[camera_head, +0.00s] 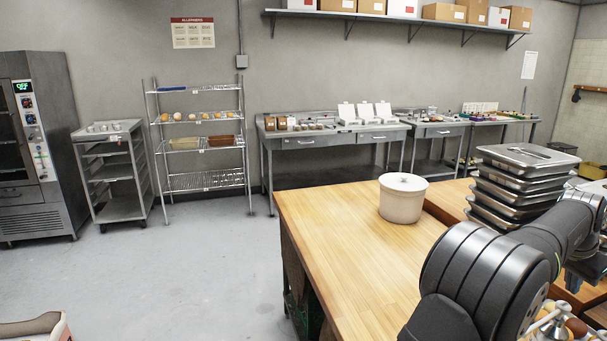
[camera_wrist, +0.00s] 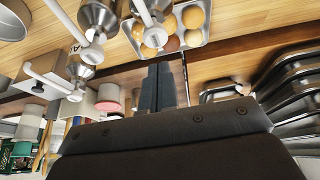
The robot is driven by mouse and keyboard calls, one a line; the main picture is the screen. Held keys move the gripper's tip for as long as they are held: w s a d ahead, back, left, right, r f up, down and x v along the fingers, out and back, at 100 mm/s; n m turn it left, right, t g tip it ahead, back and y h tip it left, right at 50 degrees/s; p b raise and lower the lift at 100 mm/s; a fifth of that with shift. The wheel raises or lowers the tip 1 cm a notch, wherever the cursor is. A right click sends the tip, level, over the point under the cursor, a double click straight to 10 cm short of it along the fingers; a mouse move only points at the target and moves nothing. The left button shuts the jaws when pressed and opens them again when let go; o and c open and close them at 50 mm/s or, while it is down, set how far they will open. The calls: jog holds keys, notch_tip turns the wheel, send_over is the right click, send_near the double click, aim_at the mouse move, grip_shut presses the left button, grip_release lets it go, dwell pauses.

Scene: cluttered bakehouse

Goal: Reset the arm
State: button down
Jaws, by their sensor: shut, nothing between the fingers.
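My gripper (camera_wrist: 158,72) shows in the wrist view with its two dark fingers together and nothing between them. It is over a wooden worktop (camera_wrist: 245,50), with a tray of round buns (camera_wrist: 193,18) beyond the fingertips. In the head view my arm reaches across the right side, over the wooden table (camera_head: 345,265); the fingertips cannot be made out there.
Stacked steel pans (camera_head: 522,180) stand close behind my arm; they also show in the wrist view (camera_wrist: 290,85). A white lidded tub (camera_head: 402,203) is on the table. Metal canisters with white handles (camera_wrist: 97,18) are near the gripper. The table's front left is clear.

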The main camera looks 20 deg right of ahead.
aim_at(563, 305)
jog(key=shift+f, duration=1.55)
dwell(0.7)
jog(key=c, duration=1.6)
grip_release()
jog(key=shift+a+r, duration=0.2)
jog(key=shift+a, duration=0.05)
jog(key=o, duration=1.5)
jog(key=a+r, duration=0.1)
jog(key=a, duration=0.2)
jog(key=a+r+t+y, duration=0.1)
jog(key=a, duration=0.3)
jog(key=s+a+r+t, duration=0.1)
jog(key=a+r, duration=0.1)
jog(key=a, duration=0.1)
jog(key=shift+a, duration=0.25)
jog(key=shift+o, duration=0.5)
jog(key=a+r+t+y, duration=0.1)
jog(key=a+t, duration=0.1)
jog(key=a, duration=0.7)
jog(key=shift+r, duration=0.4)
jog(key=x, duration=1)
jog(key=shift+a, duration=0.25)
jog(key=v, duration=1)
